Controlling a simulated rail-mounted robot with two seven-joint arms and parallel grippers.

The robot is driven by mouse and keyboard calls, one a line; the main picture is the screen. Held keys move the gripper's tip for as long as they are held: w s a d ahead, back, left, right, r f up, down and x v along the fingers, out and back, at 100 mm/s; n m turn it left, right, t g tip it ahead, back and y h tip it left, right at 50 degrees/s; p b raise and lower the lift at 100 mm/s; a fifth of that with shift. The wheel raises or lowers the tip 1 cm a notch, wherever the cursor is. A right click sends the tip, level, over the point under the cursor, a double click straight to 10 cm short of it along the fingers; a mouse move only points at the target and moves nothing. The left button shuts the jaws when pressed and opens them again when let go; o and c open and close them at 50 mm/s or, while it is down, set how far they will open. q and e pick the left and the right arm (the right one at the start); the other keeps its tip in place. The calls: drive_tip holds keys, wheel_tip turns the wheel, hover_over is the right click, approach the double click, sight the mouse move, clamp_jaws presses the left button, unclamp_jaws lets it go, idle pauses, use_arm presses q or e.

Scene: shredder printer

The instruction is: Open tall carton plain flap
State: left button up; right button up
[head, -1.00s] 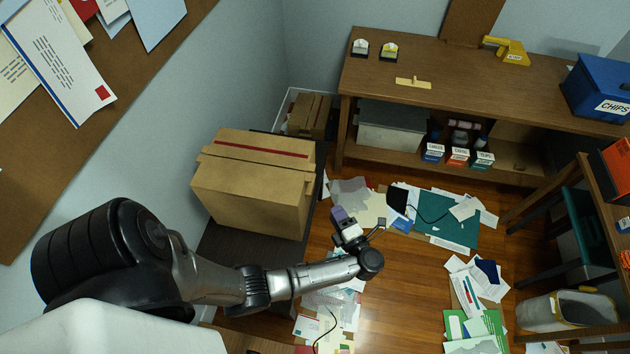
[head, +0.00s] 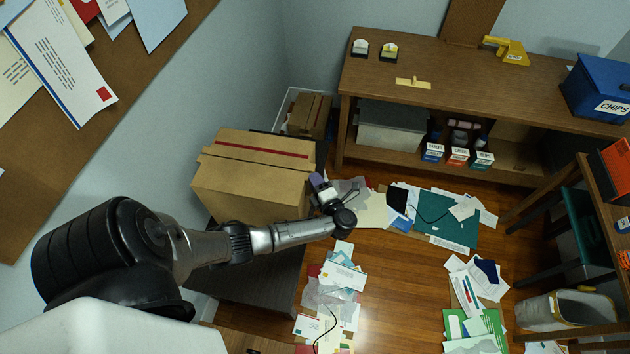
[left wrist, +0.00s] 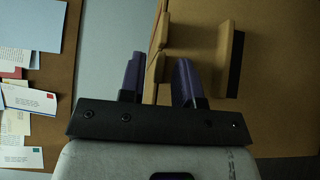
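The tall carton (head: 250,195) is brown cardboard and stands on a dark low bench by the left wall. Its top shows a part with a red strip (head: 262,149) at the back and a plain flap (head: 255,175) in front, lying about level. My left gripper (head: 316,181) is at the carton's right edge, near the end of the plain flap. In the left wrist view, its two purple fingers (left wrist: 158,80) are apart, with a tan cardboard edge (left wrist: 154,76) showing between them. I cannot tell whether they touch it. My right gripper is in neither view.
A smaller carton (head: 309,115) stands behind. A wooden desk (head: 440,80) with a shelf of small boxes is at the back. Papers (head: 340,275) litter the floor right of the dark bench (head: 255,275). A waste bin (head: 568,310) stands at the right.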

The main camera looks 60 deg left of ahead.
use_arm(q)
drive_tip(key=shift+a, duration=0.15)
clamp_jaws()
idle(0.6)
